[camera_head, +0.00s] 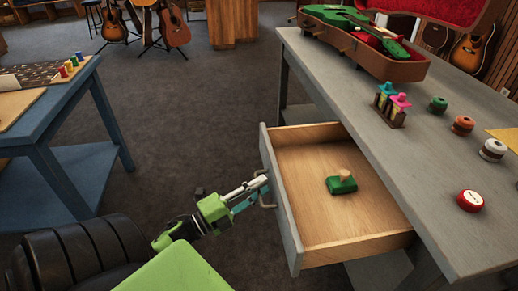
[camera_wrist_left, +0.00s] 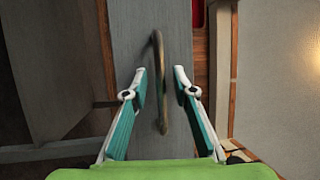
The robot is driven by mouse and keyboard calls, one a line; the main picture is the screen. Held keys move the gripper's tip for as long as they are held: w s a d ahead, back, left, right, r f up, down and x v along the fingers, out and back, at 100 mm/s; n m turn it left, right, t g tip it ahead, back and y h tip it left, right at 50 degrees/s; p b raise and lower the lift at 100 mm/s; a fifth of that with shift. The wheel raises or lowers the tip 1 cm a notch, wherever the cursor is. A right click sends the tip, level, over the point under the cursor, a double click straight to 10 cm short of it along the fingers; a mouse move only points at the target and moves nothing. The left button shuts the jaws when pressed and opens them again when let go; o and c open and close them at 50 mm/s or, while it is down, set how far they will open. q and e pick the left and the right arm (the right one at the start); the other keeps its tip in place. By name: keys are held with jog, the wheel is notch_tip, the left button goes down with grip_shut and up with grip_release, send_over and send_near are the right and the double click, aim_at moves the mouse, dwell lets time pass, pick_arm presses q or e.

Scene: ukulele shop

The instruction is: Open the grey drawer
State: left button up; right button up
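The grey drawer (camera_head: 285,216) of the grey table stands pulled well out, and its bare wooden inside shows. A green block with a wooden knob (camera_head: 342,183) sits in it. The curved handle (camera_head: 266,196) is on the drawer's front; in the left wrist view the handle (camera_wrist_left: 160,75) runs between my fingers. My left gripper (camera_head: 262,188) is at the handle. Its fingers (camera_wrist_left: 161,84) are apart, one on each side of the handle, with a visible gap on both sides. My right gripper is not in view.
On the grey tabletop (camera_head: 425,150) are an open case with a green ukulele (camera_head: 365,28), a small rack with coloured pegs (camera_head: 391,103) and several round spools (camera_head: 463,125). A blue table (camera_head: 55,180) stands at left. The dark floor (camera_head: 190,110) between is mostly clear.

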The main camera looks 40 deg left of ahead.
pick_arm(q)
jog(key=shift+s, duration=0.2)
jog(key=v, duration=1.1)
jog(key=shift+s, duration=0.35)
jog(key=shift+w+a, duration=0.1)
jog(key=shift+a, duration=0.05)
